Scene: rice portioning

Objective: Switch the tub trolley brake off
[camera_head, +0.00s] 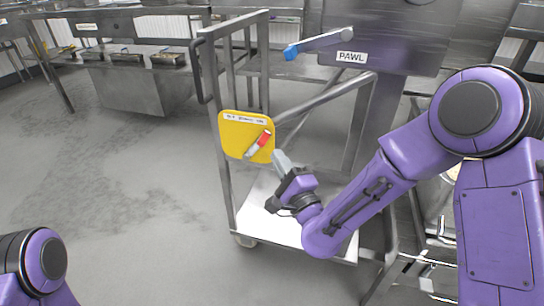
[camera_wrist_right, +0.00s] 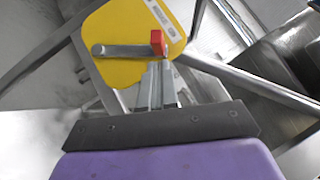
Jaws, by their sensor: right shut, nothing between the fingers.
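The trolley (camera_head: 222,170) is a grey metal frame with a white lower deck. A yellow brake plate (camera_head: 232,125) with a printed label is fixed to its upright; the plate also shows in the right wrist view (camera_wrist_right: 115,25). On it is a brake lever (camera_head: 252,150) with a red end (camera_head: 265,138), slanting up to the right in the head view. My right gripper (camera_head: 280,158) is shut and empty, its fingertips close to the plate's lower right edge. In the right wrist view the fingertips (camera_wrist_right: 158,72) are just below the red end; I cannot tell whether they touch. My left gripper is out of view.
A blue-tipped lever (camera_head: 318,43) above a PAWL label (camera_head: 351,57) sits on a metal housing behind the trolley. Metal benches (camera_head: 140,80) with trays stand at the back left. The grey floor (camera_head: 120,190) left of the trolley is clear.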

